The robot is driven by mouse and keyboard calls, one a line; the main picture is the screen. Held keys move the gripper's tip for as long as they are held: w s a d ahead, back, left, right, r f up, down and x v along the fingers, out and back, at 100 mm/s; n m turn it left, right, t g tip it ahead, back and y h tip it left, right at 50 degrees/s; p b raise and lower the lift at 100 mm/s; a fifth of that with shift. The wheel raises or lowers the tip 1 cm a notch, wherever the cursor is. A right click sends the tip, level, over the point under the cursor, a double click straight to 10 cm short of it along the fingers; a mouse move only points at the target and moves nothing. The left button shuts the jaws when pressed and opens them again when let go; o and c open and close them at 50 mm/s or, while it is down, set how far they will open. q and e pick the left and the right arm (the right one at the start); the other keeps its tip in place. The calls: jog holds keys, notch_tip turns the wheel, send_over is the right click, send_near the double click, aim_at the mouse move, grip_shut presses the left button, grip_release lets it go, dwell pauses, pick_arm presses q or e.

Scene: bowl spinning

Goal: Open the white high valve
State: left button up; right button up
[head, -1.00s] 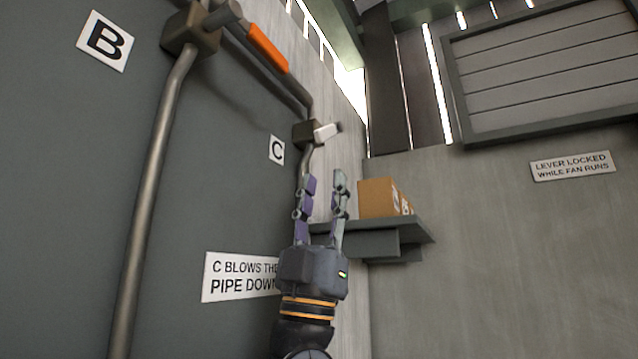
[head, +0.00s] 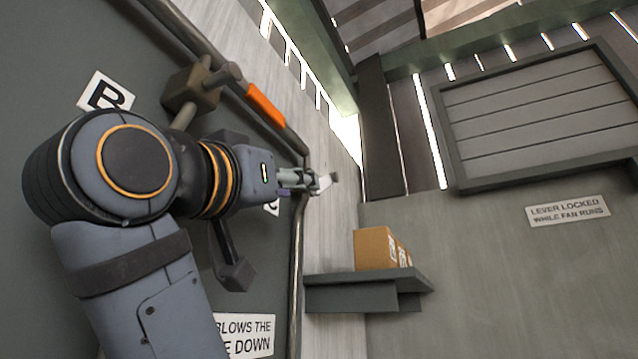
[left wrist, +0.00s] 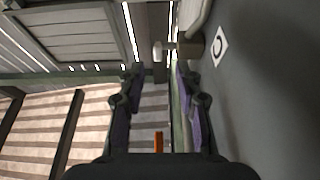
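The white valve handle (head: 325,183) is a short lever on the pipe by the C sign (head: 272,207), on the upper wall. My left gripper (head: 305,181) comes in from the left in the head view, its fingertips right at the handle and covering the valve's block. In the left wrist view the white handle (left wrist: 158,51) sticks out from its dark block (left wrist: 215,45). It appears just beyond the tips of the open fingers (left wrist: 160,72), roughly between them. I cannot tell whether they touch it. My right gripper is out of view.
Another valve with an orange lever (head: 265,105) sits upper left by the B sign (head: 105,92). A pipe (head: 297,265) runs down the wall. A shelf (head: 365,283) holds cardboard boxes (head: 378,248). A sign (head: 568,211) reads "lever locked while fan runs".

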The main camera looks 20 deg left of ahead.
pick_arm(q)
jog(key=p, duration=0.4)
send_near(331, 184)
jog(key=shift+w+r, duration=0.95)
jog(key=shift+w, duration=0.3)
jog(key=w, duration=0.1)
jog(key=w+p, duration=0.1)
jog(key=w, duration=0.2)
jog(key=shift+a+r, duration=0.2)
jog(key=shift+a, duration=0.15)
jog(key=shift+s+d, duration=0.25)
jog(key=shift+c, duration=0.3)
jog(key=shift+w+a, duration=0.1)
jog(key=shift+a, duration=0.05)
grip_shut()
